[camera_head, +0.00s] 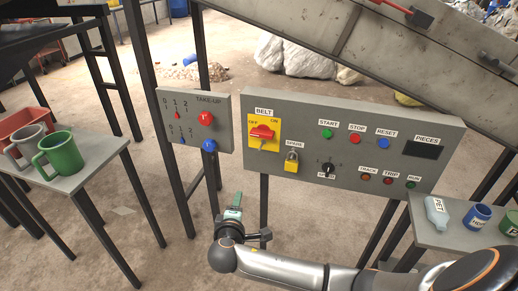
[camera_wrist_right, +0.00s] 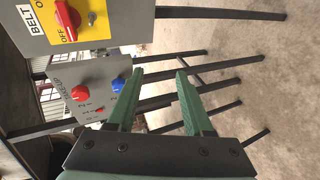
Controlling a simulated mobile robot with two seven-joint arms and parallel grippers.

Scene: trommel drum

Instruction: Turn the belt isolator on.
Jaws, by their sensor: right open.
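The belt isolator (camera_head: 262,133) is a yellow plate with a red rotary handle, on the left end of the grey control panel (camera_head: 229,100). OFF is marked at its upper left and ON at its upper right. I cannot tell surely which mark the handle points to. It also shows at the top left of the right wrist view (camera_wrist_right: 68,16), turned sideways. My right gripper (camera_head: 235,207) is below the panel's lower left corner, apart from the isolator. In the right wrist view its green fingers (camera_wrist_right: 160,74) are apart with nothing between them. My left gripper is not in view.
A padlocked spare switch (camera_head: 291,160) sits right of the isolator. The take-up box (camera_head: 181,122) with red and blue knobs stands left. A side table with mugs (camera_head: 97,150) is at left; another with a bottle and cups (camera_head: 428,238) is at right. Dark posts stand below the panels.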

